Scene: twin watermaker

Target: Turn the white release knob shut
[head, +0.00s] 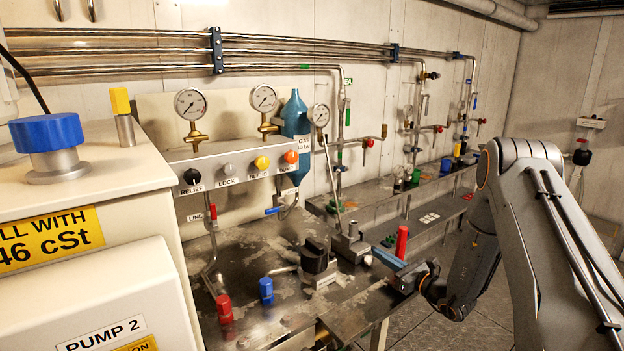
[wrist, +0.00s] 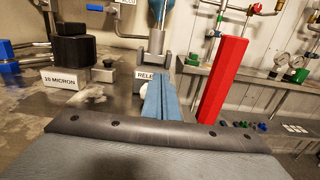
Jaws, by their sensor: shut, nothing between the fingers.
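The white release knob (wrist: 145,86) shows in the wrist view as a small pale edge just left of my fingers, below a label (wrist: 148,74) of which "RELE" can be read. Most of the knob is hidden behind the blue fingers, and its turn position cannot be told. My gripper (wrist: 159,88) is shut, with its two blue fingers together and empty, pointing at the label and knob. Whether the fingers touch the knob cannot be told. In the head view my gripper (head: 387,258) reaches in from the right at the bench's right end, beside the grey hand pump block (head: 351,246).
An upright red handle (wrist: 222,80) stands close right of my fingers. It also shows in the head view (head: 402,242). A black filter block (wrist: 75,47) labelled 10 micron is on the left. A blue bottle (head: 296,135) and a gauge panel (head: 215,165) stand behind.

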